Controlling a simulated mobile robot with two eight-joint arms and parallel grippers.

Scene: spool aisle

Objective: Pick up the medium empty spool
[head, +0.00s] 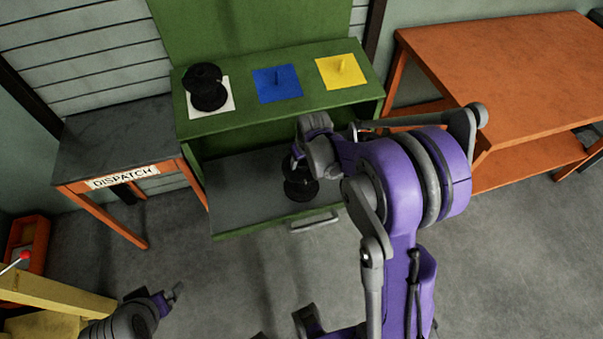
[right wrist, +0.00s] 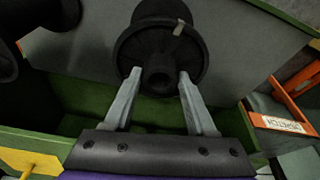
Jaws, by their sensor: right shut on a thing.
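A black empty spool (head: 300,187) stands in the open drawer of the green cabinet, partly hidden by my right gripper (head: 298,160). In the right wrist view the fingers of my right gripper (right wrist: 158,88) are closed on the hub of this spool (right wrist: 160,42), below its round flange. I cannot tell whether its base still touches the drawer floor. Another black spool (head: 207,92) sits on the white square on the cabinet top. My left gripper (head: 174,293) is at the lower left, empty, its fingers apart.
The cabinet top (head: 235,118) also bears a blue square (head: 278,84) and a yellow square (head: 341,71), each with a bare peg. A dispatch table (head: 105,140) stands left and an orange table (head: 500,50) right. The drawer (head: 235,190) has bare floor left of the spool.

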